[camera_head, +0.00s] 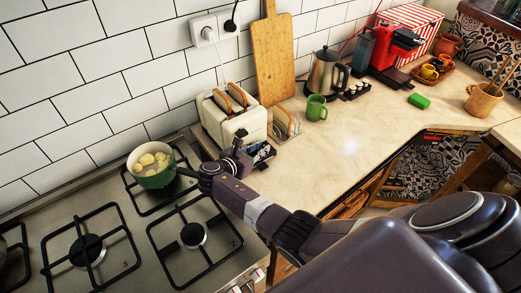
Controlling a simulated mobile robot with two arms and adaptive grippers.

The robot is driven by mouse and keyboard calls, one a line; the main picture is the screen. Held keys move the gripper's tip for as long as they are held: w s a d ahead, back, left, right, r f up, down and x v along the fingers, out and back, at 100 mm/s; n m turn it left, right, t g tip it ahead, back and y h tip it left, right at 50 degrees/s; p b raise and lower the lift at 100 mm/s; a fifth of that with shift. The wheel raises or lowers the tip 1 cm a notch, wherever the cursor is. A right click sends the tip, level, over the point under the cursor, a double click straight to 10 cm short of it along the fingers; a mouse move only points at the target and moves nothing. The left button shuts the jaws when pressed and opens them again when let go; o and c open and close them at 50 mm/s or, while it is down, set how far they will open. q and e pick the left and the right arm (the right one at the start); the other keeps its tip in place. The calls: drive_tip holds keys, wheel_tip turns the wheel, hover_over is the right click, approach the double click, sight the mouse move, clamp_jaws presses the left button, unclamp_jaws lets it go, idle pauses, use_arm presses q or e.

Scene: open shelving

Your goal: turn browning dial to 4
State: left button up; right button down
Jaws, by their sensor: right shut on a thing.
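The cream toaster (232,124) stands on the counter to the right of the stove, with slices of toast (222,100) showing in its top slots. My right gripper (240,147) is at the toaster's front lower side, by its controls. It is shut on the browning dial, which its fingers hide. The number the dial points to cannot be read. My left gripper is not in view.
A green pot (153,179) of pale food sits on the back burner, close to my right wrist. A toast rack (285,124), a green mug (316,108) and a kettle (323,75) stand right of the toaster. The counter's middle (360,150) is clear.

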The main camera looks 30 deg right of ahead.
drive_tip(key=c, duration=2)
unclamp_jaws()
drive_tip(key=shift+o, duration=0.2)
drive_tip(key=shift+a, duration=0.15)
drive_tip(key=shift+v, duration=3.9)
drive_tip(key=shift+r, duration=0.1)
